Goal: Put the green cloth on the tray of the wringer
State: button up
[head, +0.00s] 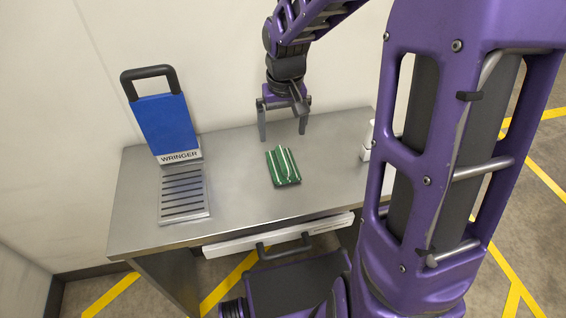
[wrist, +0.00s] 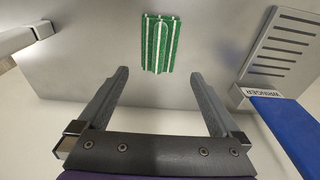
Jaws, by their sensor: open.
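The green cloth (head: 283,168) with white stripes lies folded on the metal table, right of the wringer. It also shows in the wrist view (wrist: 160,43), beyond my fingertips. The wringer (head: 166,125) has a blue upright panel with a black handle and a "WRINGER" label. Its slotted grey tray (head: 184,194) lies flat at its front and looks empty; part of the tray also shows in the wrist view (wrist: 284,47). My gripper (head: 284,138) is open and empty, above the table and behind the cloth. Its fingers (wrist: 158,75) do not touch the cloth.
The metal table (head: 235,205) has bare room between the tray and the cloth. A white object (head: 367,142) stands at its right end, partly hidden by my arm. A white drawer front with a dark handle (head: 283,246) is below the front edge. A wall stands behind.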

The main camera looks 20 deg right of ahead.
aim_at(283, 157)
jog(key=f, duration=0.3)
jog(key=f+b, duration=0.1)
jog(key=f, duration=0.1)
jog(key=shift+w+f, duration=0.25)
jog(key=shift+w, duration=0.05)
jog(key=shift+w+d+f+b, duration=0.1)
jog(key=shift+f+b, duration=0.6)
jog(key=shift+f, duration=2.05)
